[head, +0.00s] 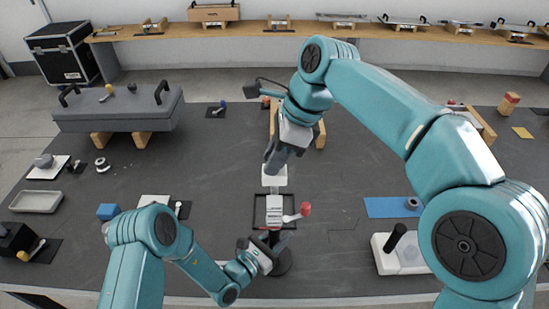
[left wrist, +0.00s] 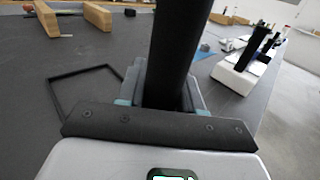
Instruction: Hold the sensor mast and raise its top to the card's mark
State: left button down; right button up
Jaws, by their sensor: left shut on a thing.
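The sensor mast is a thick black post (left wrist: 178,50) that rises between my left jaws in the left wrist view. In the head view its dark lower part (head: 283,264) shows beside my left gripper (head: 264,249), which is shut on it from the left. A pale block (head: 274,207) with a red-knobbed lever (head: 305,209) shows just above that gripper in the picture. My right gripper (head: 272,160) points down from above, over a small white piece (head: 274,177); whether its jaws hold anything is unclear. I cannot make out the card's mark.
A thin black square frame (left wrist: 70,82) lies on the dark table. Wooden blocks (head: 319,134) stand behind my right gripper. A white unit with a black handle (head: 396,250) and a blue mat (head: 385,207) are at right. A grey case (head: 120,108) is at left.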

pick_arm(q)
jog(key=shift+s+f, duration=0.1)
pick_arm(e)
jog(key=o, duration=0.4)
jog(key=v, duration=0.7)
jog(key=shift+d+r, duration=0.15)
jog(key=shift+r, duration=0.1)
pick_arm(q)
jog(key=shift+c, duration=1)
grip_release()
